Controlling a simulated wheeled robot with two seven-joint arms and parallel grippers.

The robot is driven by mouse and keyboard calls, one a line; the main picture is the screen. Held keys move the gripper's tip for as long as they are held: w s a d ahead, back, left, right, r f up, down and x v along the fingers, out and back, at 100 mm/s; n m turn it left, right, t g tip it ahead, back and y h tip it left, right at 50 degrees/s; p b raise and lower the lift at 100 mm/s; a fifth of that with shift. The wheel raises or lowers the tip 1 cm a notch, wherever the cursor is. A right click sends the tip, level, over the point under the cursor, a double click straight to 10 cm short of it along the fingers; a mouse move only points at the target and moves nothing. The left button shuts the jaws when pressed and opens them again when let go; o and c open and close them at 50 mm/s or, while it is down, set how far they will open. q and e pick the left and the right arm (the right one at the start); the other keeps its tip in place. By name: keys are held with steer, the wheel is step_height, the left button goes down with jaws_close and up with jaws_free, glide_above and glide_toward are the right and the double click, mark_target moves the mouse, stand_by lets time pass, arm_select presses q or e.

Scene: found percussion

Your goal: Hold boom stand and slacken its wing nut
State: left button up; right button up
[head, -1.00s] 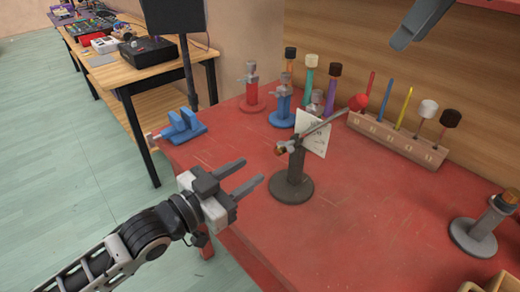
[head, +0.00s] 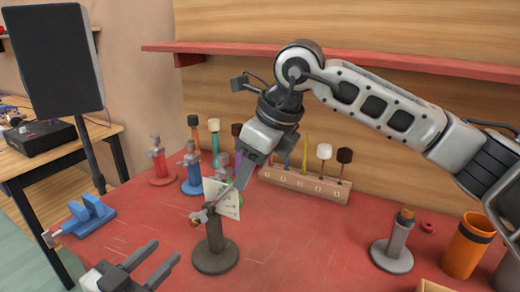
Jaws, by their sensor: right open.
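The dark grey boom stand (head: 215,260) stands upright on the red table. A thin boom rod slants up to the right from its top, with a pale card (head: 228,198) by it. A small grey clamp with a brownish end (head: 200,217) sits at the post's top; the wing nut's details are too small to tell. My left gripper (head: 166,250) is open and empty, low and left of the stand, apart from it. My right gripper (head: 243,184) is open and points down by the boom rod, above and right of the post. One finger shows clearly; contact with the rod cannot be told.
Red (head: 159,167) and blue (head: 192,176) stands are behind, with a wooden mallet rack (head: 300,184) at the back. A blue vise (head: 88,215) is left. A grey stand (head: 393,255) and orange cup (head: 466,247) are right. The table between is clear.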

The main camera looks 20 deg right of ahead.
mark_target(196, 221)
steer(key=shift+a+f, duration=0.1)
steer(key=shift+f, duration=0.15)
jaws_close()
stand_by(0.8)
arm_select(q)
steer(key=o, duration=0.5)
steer(key=shift+n, duration=0.8)
steer(key=x, duration=1)
steer(key=shift+w+d, duration=0.1)
steer(key=shift+d, duration=0.05)
